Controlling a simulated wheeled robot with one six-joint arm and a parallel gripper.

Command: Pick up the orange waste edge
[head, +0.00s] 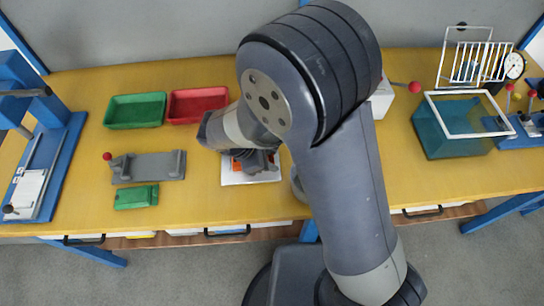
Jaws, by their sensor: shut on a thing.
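A small orange piece, the waste edge (240,155), shows at my gripper (247,163) in the head view, just above a white plate (233,179). My gripper is shut on the orange waste edge, and its fingers and my arm hide most of it. I cannot tell whether the edge still touches the white plate.
A green tray (135,111) and a red tray (198,104) stand at the back left. A grey fixture (148,167) and a small green block (136,197) lie left of the plate. A blue press (50,170) stands far left, a teal tank (455,135) right. My arm covers the middle.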

